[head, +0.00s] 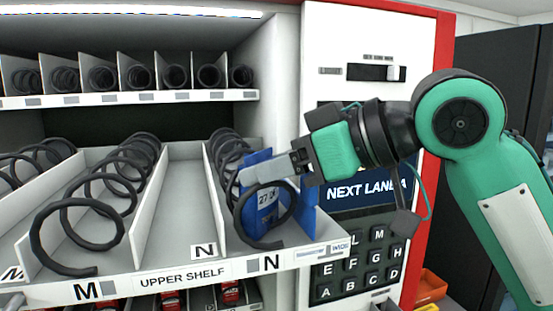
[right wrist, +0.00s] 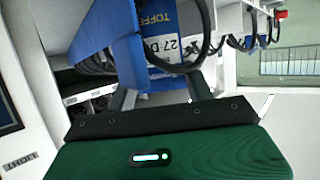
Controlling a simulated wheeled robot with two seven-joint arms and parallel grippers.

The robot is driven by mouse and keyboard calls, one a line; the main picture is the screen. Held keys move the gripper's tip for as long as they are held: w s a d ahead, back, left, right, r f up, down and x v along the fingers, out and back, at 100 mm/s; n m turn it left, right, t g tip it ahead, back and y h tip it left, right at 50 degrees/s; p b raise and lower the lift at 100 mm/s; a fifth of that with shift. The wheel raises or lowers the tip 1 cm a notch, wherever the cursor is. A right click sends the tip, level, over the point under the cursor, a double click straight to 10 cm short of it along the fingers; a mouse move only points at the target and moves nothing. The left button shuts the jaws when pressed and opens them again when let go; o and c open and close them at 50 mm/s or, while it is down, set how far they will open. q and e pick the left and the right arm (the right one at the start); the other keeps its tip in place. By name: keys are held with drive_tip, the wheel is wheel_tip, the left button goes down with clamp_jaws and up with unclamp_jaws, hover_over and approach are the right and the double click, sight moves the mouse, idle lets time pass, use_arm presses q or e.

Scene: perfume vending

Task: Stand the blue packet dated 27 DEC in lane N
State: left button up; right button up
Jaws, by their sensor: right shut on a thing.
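The blue packet (head: 262,205) stands roughly upright at the front of the right-hand lane N, by the black front coil (head: 245,243). Its white label shows "27 D"; the rest is covered. In the right wrist view the packet (right wrist: 161,18) shows "TOFFE" and "27 D", with a dark coil loop across its label. My right gripper (head: 258,172) reaches in from the right and is shut on the packet's upper part. The packet's foot is partly hidden by the coil, so its contact with the lane floor is unclear. My left gripper is not in view.
A lane tag N (head: 270,263) is on the shelf's front lip (head: 180,280). An empty lane without a coil lies to the left, with another N tag (head: 204,251). Lane M has a large coil (head: 75,240). A blue upright piece (head: 309,207) stands right of the packet, beside the keypad (head: 358,265).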

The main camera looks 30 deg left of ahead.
drive_tip(key=o, duration=1)
drive_tip(key=shift+f, duration=0.1)
drive_tip(key=shift+r, duration=0.2)
drive_tip(key=shift+d+b, duration=0.3)
drive_tip(key=b+v, duration=0.5)
drive_tip(key=v, duration=0.6)
drive_tip(key=shift+r, duration=0.2)
drive_tip(key=shift+d, duration=0.1)
